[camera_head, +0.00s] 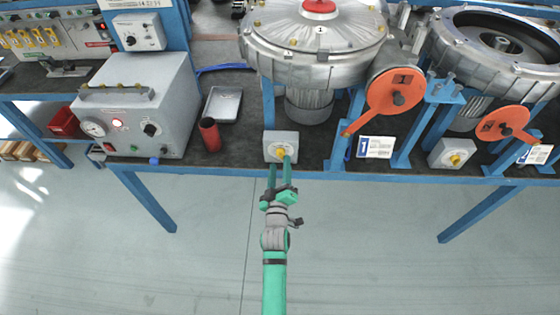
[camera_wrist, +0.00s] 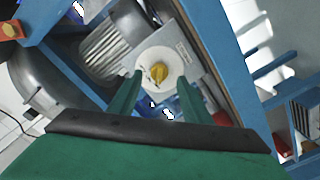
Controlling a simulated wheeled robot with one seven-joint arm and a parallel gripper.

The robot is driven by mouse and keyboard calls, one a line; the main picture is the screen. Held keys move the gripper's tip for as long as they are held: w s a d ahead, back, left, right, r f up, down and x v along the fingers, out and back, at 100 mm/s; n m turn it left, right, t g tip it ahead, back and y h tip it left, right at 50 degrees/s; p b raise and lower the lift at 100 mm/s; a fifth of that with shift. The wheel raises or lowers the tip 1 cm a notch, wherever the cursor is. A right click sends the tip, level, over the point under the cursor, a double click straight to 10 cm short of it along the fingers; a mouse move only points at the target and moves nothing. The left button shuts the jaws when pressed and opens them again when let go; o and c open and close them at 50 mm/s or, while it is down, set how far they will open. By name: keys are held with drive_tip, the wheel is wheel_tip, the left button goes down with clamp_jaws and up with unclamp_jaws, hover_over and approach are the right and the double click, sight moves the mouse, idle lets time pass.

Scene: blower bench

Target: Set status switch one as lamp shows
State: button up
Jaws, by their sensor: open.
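Status switch one (camera_head: 273,138) is a grey box with a yellow knob (camera_head: 284,149) on the bench's front edge, below the left blower. In the wrist view its yellow knob (camera_wrist: 159,74) sits on a round pale dial with small marks, too small to read. My gripper (camera_head: 281,161) is open, its green fingers pointing at the switch. In the wrist view the fingers stand on either side of the knob's lower part; I cannot tell whether they touch it. A lamp (camera_head: 117,123) glows pinkish red on the grey tester box (camera_head: 150,90) at the left.
The left blower (camera_head: 320,45) has an orange disc with a lever (camera_head: 397,92) beside the switch. A blue "1" card (camera_head: 375,147) stands right of it. A second grey switch box (camera_head: 440,150) is farther right.

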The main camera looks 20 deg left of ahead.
drive_tip(key=v, duration=0.7)
drive_tip(key=shift+s, duration=0.2)
drive_tip(key=s+d+f+m+h, duration=0.1)
drive_tip(key=s+d+f+m, duration=0.2)
drive_tip(key=s+d, duration=0.5)
drive_tip(key=s+d+r+m+h, duration=0.1)
drive_tip(key=s+d+r+m, duration=0.1)
drive_tip(key=s, duration=0.7)
drive_tip(key=s+d+r+m+g+h, duration=0.1)
drive_tip(key=s+d+r+m, duration=0.1)
drive_tip(key=s, duration=0.6)
drive_tip(key=s+d+r+m+g+h, duration=0.1)
drive_tip(key=s+d+m, duration=0.3)
drive_tip(key=s, duration=0.5)
drive_tip(key=shift+s+d+r+m+h, duration=0.4)
drive_tip(key=shift+r+m+h, duration=0.1)
drive_tip(key=shift+r+m, duration=0.25)
